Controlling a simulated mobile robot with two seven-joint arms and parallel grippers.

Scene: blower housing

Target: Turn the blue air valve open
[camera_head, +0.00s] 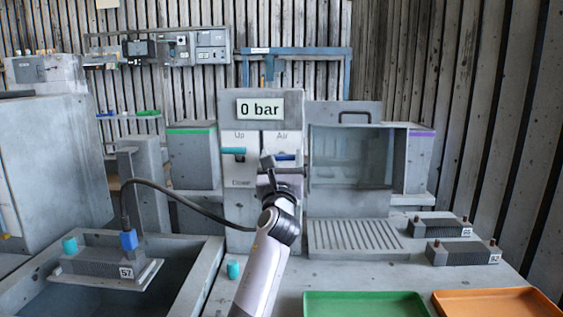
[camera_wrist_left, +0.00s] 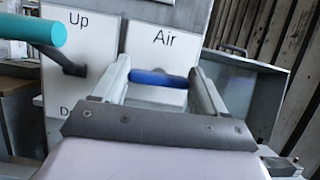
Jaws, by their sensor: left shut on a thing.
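The blue air valve (camera_head: 285,157) is a short blue handle under the label "Air" on the grey control panel (camera_head: 238,207). It lies horizontal. My left gripper (camera_head: 284,166) is at it, with the arm coming up from the bottom middle. In the left wrist view, the blue handle (camera_wrist_left: 160,78) spans the space between the two fingers of my left gripper (camera_wrist_left: 161,82), which is shut on its ends. The display (camera_head: 260,109) on the panel reads "0 bar". My right gripper is not in view.
A teal lever (camera_head: 233,150) under the label "Up" sits just left of the blue valve. A clear-fronted box (camera_head: 350,157) stands right of the panel. A cable (camera_head: 180,196) runs left to a blue plug (camera_head: 129,240). Green (camera_head: 365,294) and orange (camera_head: 497,292) trays are at the front right.

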